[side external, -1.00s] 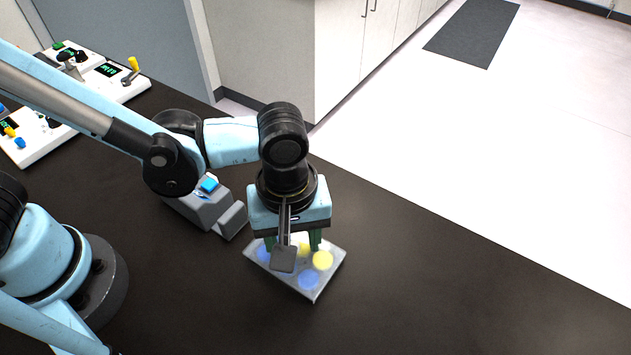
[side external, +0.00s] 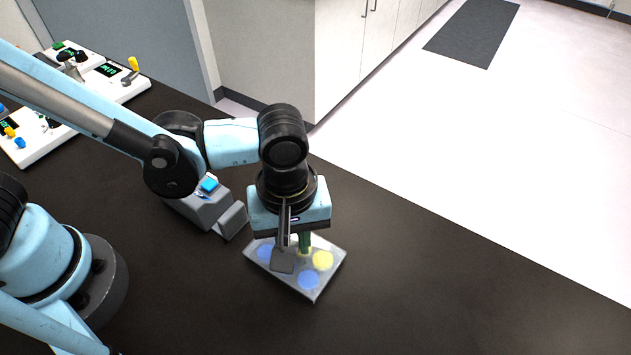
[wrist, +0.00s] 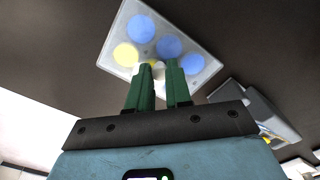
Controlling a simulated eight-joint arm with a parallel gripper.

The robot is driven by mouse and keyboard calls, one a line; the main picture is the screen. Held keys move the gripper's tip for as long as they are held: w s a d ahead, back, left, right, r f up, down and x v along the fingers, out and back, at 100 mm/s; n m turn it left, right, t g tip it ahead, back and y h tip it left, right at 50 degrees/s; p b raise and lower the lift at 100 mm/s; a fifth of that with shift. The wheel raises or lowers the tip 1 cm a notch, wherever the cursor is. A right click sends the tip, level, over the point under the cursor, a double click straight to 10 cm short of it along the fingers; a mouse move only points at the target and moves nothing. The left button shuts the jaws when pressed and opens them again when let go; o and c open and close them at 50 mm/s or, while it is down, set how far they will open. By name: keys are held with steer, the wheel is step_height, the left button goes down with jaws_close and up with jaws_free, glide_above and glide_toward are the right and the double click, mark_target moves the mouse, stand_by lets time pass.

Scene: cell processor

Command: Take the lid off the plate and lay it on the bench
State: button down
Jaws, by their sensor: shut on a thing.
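The plate (side external: 315,292) lies flat on the dark bench, with blue and yellow round wells showing through a pale, see-through lid (side external: 335,248). The lid also shows in the wrist view (wrist: 119,40), where a small white knob (wrist: 158,68) stands between my fingertips. My gripper (side external: 304,248) points down over the plate's middle with its green fingers shut on the knob. It also shows in the wrist view (wrist: 159,77). The lid appears to sit on the plate. My wrist parts hide some of the plate in the side view.
A grey device (side external: 205,207) with a blue top part stands close behind the plate to the left. White control panels (side external: 95,80) with knobs and levers stand at the back left. The bench (side external: 430,285) is clear to the right and front.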

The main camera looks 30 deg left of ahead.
steer(key=shift+r, duration=0.4)
steer(key=shift+r, duration=0.9)
steer(key=shift+w+d+r, duration=0.1)
steer(key=shift+d, duration=0.3)
steer(key=d+m, duration=0.3)
steer(key=d, duration=0.2)
steer(key=d+m, duration=0.3)
steer(key=d, duration=0.3)
steer(key=s+d+m, duration=0.1)
steer(key=d+m, duration=0.2)
steer(key=d, duration=0.2)
steer(key=shift+s+d+r, duration=0.1)
steer(key=shift+d+r, duration=0.05)
steer(key=shift+r, duration=0.1)
steer(key=shift+f, duration=2.2)
